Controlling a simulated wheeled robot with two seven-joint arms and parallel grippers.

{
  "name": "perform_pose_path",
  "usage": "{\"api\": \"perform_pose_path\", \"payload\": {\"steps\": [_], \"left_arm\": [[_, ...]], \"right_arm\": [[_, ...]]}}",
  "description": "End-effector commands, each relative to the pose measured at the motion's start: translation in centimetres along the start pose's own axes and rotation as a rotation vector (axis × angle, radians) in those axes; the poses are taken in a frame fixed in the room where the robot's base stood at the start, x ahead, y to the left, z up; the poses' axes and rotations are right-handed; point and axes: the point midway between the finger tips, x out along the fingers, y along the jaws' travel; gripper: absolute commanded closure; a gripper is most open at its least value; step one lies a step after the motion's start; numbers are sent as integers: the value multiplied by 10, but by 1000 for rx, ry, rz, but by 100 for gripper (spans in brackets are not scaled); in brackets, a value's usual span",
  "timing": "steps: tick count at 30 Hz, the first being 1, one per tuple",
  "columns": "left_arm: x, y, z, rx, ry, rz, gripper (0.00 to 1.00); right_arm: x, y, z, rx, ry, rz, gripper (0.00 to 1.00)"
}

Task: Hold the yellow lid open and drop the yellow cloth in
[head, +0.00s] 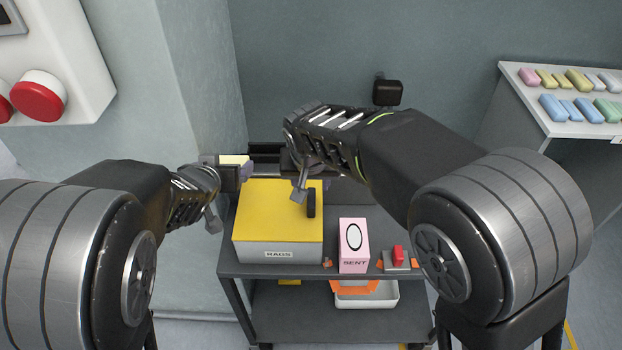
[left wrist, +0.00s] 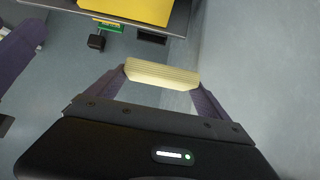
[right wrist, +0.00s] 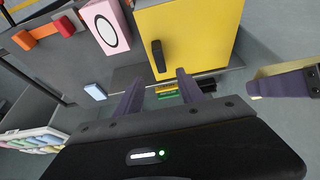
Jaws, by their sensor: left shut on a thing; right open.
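The white box labelled RAGS (head: 278,253) stands on the dark cart. Its yellow lid (head: 262,212) lies shut, with a dark upright handle (head: 311,203) near its right side. My left gripper (left wrist: 162,78) is shut on the pale yellow ridged cloth (left wrist: 155,71), which also shows at the box's far left in the head view (head: 234,159). My right gripper (right wrist: 158,80) is open and empty. In the right wrist view the handle (right wrist: 158,57) appears beyond and between its fingertips, with no visible contact. In the head view the right wrist partly hides the lid's far right.
A pink SENT box (head: 354,244) and a red switch (head: 398,256) stand right of the rags box. A white tray (head: 372,300) sits on the lower shelf. A side table at right (head: 515,82) holds several coloured packs. The wall rises close behind.

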Motion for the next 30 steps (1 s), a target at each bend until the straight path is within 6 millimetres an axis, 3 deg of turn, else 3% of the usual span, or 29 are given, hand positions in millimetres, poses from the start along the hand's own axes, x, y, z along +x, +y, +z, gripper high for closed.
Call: {"api": "perform_pose_path", "payload": {"steps": [18,30], "left_arm": [[0,0,0,0,0,0,48],[0,0,0,0,0,0,48]], "right_arm": [[100,1,0,0,-1,1,55],[109,0,0,0,0,-1,55]]}}
